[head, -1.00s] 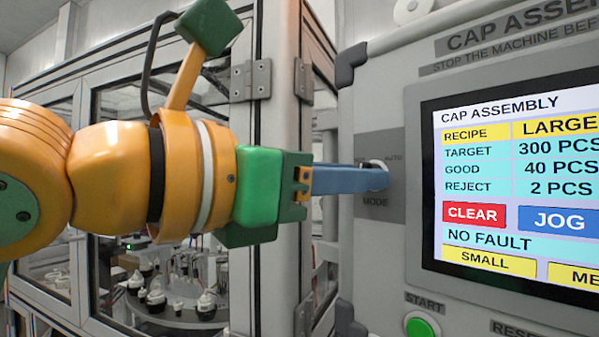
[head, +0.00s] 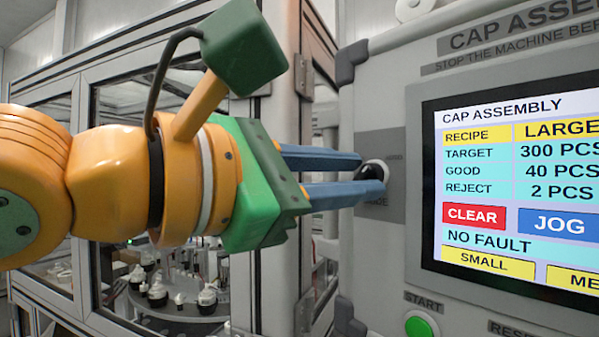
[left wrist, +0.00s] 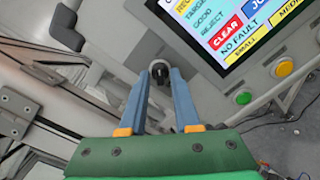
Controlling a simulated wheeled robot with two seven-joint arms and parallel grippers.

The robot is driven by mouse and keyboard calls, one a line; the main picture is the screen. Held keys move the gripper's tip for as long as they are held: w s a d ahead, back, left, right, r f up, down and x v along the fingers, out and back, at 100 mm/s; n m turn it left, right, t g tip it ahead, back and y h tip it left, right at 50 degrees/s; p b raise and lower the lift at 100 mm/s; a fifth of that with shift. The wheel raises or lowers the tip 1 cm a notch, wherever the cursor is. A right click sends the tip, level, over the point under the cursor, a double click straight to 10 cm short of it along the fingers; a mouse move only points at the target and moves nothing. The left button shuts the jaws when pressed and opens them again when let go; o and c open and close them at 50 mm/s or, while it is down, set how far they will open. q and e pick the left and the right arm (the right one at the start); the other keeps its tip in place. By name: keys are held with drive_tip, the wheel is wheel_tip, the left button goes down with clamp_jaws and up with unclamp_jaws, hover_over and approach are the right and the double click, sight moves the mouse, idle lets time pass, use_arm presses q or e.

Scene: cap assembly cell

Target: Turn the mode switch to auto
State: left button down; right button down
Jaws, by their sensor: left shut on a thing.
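The mode switch (head: 372,172) is a black knob in a pale round collar on a grey plate (head: 398,150) left of the touchscreen. My left gripper (head: 360,178) has its two blue fingers at the knob, one on each side, and is shut on it. The fingers partly hide the knob and the plate's lettering, so I cannot read which mode it points to. In the left wrist view the knob (left wrist: 160,72) shows between the fingertips. My right gripper is in neither view.
The touchscreen (head: 515,190) is lit and reads NO FAULT. A green START button (head: 420,326) sits below it. A yellow button (left wrist: 284,68) shows in the left wrist view. The glazed machine cabinet with hinged frame (head: 277,130) stands close behind my left arm.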

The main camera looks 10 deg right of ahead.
use_arm(q)
drive_tip(key=shift+r, duration=0.1)
idle(0.3)
drive_tip(key=c, duration=0.7)
unclamp_jaws()
drive_tip(key=shift+o, duration=0.4)
drive_tip(key=shift+d, duration=0.1)
drive_tip(key=b+v, duration=0.3)
drive_tip(key=v, duration=0.4)
